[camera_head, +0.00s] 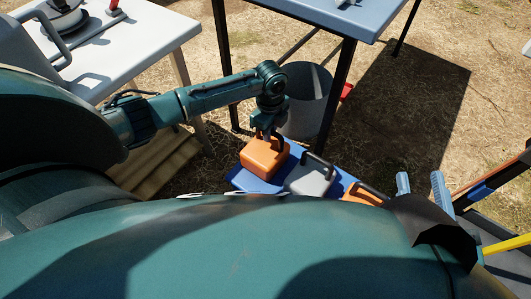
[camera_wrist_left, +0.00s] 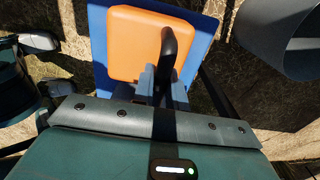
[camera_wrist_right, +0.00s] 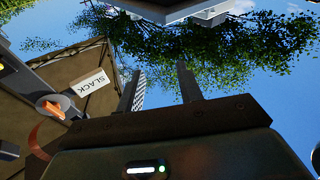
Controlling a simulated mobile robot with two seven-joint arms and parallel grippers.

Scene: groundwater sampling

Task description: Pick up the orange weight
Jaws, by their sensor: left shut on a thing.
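The orange weight (camera_head: 262,157) is a block with a black handle, at the left end of the blue tray (camera_head: 238,181). My left gripper (camera_head: 268,132) is above it, shut on its black handle. In the left wrist view the fingers (camera_wrist_left: 164,88) close on the handle (camera_wrist_left: 169,50), with the orange block (camera_wrist_left: 133,45) over the blue surface (camera_wrist_left: 98,50). I cannot tell whether the weight touches the tray. My right gripper (camera_head: 421,186) is far to the right; its fingers (camera_wrist_right: 158,88) are apart and empty.
A grey weight (camera_head: 309,179) stands right beside the orange one, and another orange block (camera_head: 360,195) is further right, partly hidden by my body. A grey bucket (camera_head: 305,105) stands behind, under a blue-grey table (camera_head: 335,18). A white table (camera_head: 135,40) is at left.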

